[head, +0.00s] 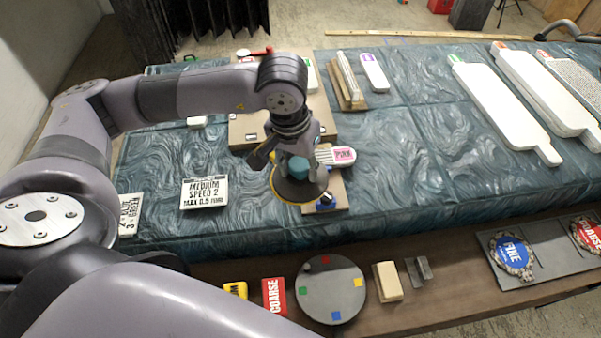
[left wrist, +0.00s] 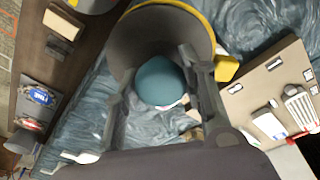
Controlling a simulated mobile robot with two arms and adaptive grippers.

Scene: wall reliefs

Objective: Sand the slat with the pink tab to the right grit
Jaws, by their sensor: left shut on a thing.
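My left gripper (head: 291,161) is shut on the teal knob of a round dark sander (head: 297,187) with a yellow rim. In the left wrist view the gripper fingers (left wrist: 160,90) stand on both sides of the knob (left wrist: 158,80). The sander is over a tan board (head: 333,197) on the table. A white slat with a pink tab marked PINK (head: 343,156) shows beyond the sander, partly hidden by it. I cannot tell whether the disc touches the slat. My right gripper is out of view.
The front ledge holds a red COARSE block (head: 274,296), a yellow block (head: 236,290), a round grey plate with coloured squares (head: 331,289) and a tan block (head: 387,281). FINE (head: 512,255) and COARSE discs lie at right. Long white panels (head: 503,103) lie at far right. The middle right cloth is clear.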

